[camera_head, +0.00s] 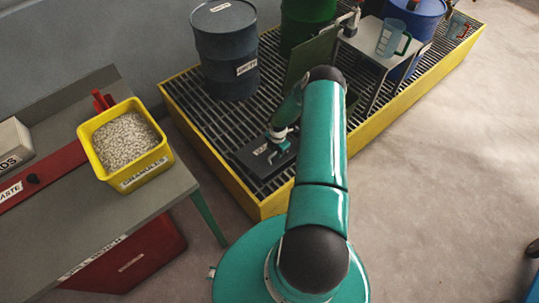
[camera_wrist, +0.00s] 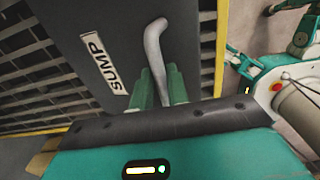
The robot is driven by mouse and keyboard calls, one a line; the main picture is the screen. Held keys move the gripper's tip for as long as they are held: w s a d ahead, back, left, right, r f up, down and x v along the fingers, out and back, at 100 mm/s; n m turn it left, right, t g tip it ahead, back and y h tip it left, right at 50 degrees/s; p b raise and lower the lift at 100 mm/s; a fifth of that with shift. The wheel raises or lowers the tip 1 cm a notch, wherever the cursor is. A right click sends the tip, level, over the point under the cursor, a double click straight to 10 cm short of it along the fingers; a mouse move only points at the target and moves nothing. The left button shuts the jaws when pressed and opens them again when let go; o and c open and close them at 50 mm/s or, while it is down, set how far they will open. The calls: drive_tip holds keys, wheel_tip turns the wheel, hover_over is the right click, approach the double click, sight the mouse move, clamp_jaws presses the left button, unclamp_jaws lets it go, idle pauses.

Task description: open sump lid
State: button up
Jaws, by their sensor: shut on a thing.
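The sump lid (camera_head: 248,158) is a dark plate lying among the grating bars of the yellow-edged platform. In the wrist view, the lid (camera_wrist: 95,22) fills the upper middle and bears a white SUMP label (camera_wrist: 104,63). A bent grey handle (camera_wrist: 154,42) stands out over it. My gripper (camera_wrist: 161,82) is shut on the lower part of the handle, with one green finger on each side. In the head view, my gripper (camera_head: 280,143) is at the lid's right part, and my arm hides some of what lies to its right.
A dark blue drum (camera_head: 226,55) stands behind the lid. A dark green upright panel (camera_head: 312,60) and a small table (camera_head: 368,42) with a blue jug (camera_head: 390,38) are farther back. A bench (camera_head: 150,205) with a yellow granules bin (camera_head: 125,150) is at left.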

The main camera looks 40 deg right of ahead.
drive_tip(key=shift+o, duration=0.5)
drive_tip(key=shift+w+a+r, duration=0.15)
drive_tip(key=shift+w+r, duration=0.85)
drive_tip(key=shift+r, duration=0.1)
drive_tip(key=shift+c, duration=0.2)
drive_tip(key=shift+w+r, duration=0.3)
drive_tip(key=shift+w, duration=0.05)
clamp_jaws()
drive_tip(key=shift+w+r, duration=0.9)
drive_tip(key=shift+r, duration=0.25)
drive_tip(key=shift+w+r, duration=1.3)
drive_tip(key=shift+w, duration=0.3)
